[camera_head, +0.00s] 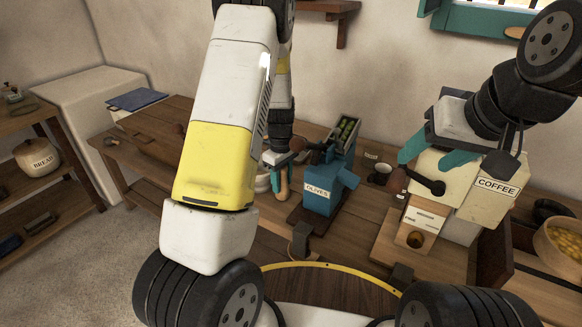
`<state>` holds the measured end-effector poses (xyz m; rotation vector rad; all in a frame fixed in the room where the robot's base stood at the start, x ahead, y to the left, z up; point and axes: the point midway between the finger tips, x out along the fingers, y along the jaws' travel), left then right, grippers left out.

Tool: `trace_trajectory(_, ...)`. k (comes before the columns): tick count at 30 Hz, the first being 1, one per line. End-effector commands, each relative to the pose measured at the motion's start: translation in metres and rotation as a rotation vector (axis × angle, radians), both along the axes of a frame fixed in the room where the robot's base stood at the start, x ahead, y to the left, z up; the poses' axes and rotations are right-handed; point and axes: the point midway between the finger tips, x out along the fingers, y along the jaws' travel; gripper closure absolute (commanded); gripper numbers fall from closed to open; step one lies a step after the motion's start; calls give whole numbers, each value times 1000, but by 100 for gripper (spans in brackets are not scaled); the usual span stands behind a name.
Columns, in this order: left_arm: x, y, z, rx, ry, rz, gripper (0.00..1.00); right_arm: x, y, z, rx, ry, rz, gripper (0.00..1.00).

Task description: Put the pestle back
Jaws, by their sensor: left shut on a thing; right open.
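My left gripper (278,163) is mostly behind my own white and yellow arm link. It is shut on a slim, tan wooden piece that looks like the pestle (282,184), which points down. A pale bowl (262,183), perhaps the mortar, shows in part just left of the pestle. My arm hides the rest of it, and I cannot tell whether the pestle is inside or beside it.
A blue machine labelled OLIVES (318,191) stands right of the pestle. A bowl (562,245) is at far right. A blue book (136,99) lies at left.

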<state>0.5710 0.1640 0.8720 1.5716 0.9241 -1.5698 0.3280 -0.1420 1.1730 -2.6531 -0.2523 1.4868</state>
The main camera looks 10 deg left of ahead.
Motion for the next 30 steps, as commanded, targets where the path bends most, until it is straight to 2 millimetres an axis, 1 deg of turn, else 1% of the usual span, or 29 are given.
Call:
trace_trajectory(2,0,0,-2,0,0,0,100,0,0,0,0,0,0,42)
trace_trajectory(3,0,0,-3,0,1,0,58,0,0,0,0,0,0,42)
trace_trajectory(5,0,0,-3,0,0,0,46,0,0,0,0,0,0,42)
trace_trajectory(6,0,0,-3,0,0,0,38,0,0,0,0,0,0,42)
trace_trajectory(15,0,0,-2,0,0,0,38,0,0,0,0,0,0,42)
trace_trajectory(19,1,0,6,0,-2,-1,38,0,0,0,0,0,0,42)
trace_trajectory(23,1,-1,28,-1,-5,-1,38,0,0,0,0,0,0,42)
trace_trajectory(30,1,0,80,-1,-5,-1,38,0,0,0,0,0,0,42)
